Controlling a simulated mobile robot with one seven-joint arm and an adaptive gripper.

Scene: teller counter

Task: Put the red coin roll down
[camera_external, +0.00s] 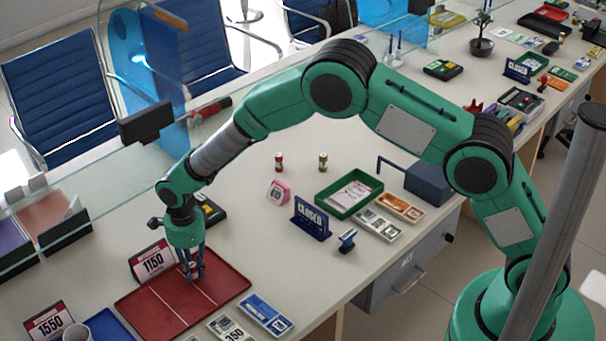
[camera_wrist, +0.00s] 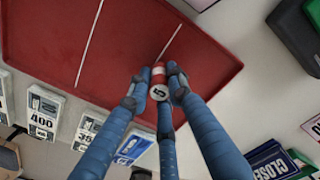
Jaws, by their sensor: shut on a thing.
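My gripper (camera_external: 195,268) points down over the red tray (camera_external: 225,282) at the front left of the counter. Its blue fingers are shut on a small red coin roll (camera_wrist: 158,77), which stands about upright between the fingertips with a pale end marked 5. In the external view the fingers partly hide the roll. The red tray (camera_wrist: 225,70) also fills the upper part of the wrist view, with thin white lines dividing it. The roll is over the tray, near a dividing line; I cannot tell whether its bottom touches the tray.
A 1150 sign (camera_external: 152,260) stands just behind the tray. Number cards (camera_external: 230,329) and a blue holder (camera_external: 265,313) lie along its front. Two small rolls (camera_external: 279,162) (camera_external: 323,161) stand farther back. A CLOSED sign (camera_external: 311,218) and green tray (camera_external: 372,187) are to the right.

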